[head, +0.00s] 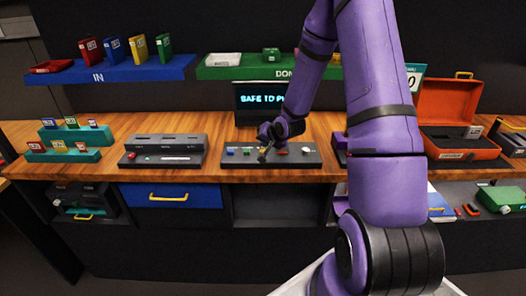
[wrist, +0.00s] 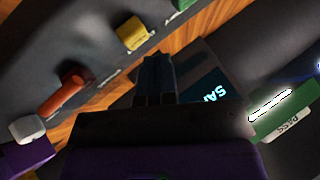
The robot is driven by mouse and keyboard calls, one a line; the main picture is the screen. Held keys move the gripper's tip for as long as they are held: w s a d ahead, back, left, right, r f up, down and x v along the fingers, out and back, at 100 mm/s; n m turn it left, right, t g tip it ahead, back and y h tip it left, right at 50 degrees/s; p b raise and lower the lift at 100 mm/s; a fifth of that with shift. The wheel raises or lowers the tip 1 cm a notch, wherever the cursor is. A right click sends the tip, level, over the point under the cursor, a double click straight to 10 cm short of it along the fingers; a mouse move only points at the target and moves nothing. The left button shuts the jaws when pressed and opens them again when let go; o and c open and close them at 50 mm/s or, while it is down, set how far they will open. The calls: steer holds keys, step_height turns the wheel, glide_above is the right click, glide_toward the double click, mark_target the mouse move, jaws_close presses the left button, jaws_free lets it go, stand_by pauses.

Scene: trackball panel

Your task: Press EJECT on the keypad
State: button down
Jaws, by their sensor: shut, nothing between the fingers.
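The dark control panel (head: 236,163) lies on the wooden counter below a screen (head: 262,98) that reads "SAFE TO P", the rest hidden by my arm. It carries a blue key, a green key (head: 247,152), a red control and a white one (head: 306,150). The wrist view shows white (wrist: 26,128), red (wrist: 68,90), yellow (wrist: 132,33) and green (wrist: 182,3) controls on it. Their labels are too small to read, so I cannot tell which is EJECT. My gripper (head: 262,158) is shut and empty over the panel's middle; its fingertips (wrist: 157,60) point near the yellow control. Contact is unclear.
A grey device (head: 163,157) with a red button stands left of the panel. An open orange case (head: 455,140) stands to the right. A blue shelf (head: 125,70) and a green shelf (head: 228,72) hang behind. Bare counter lies between panel and screen.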

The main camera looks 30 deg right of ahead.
steer(key=shift+r, duration=2.5)
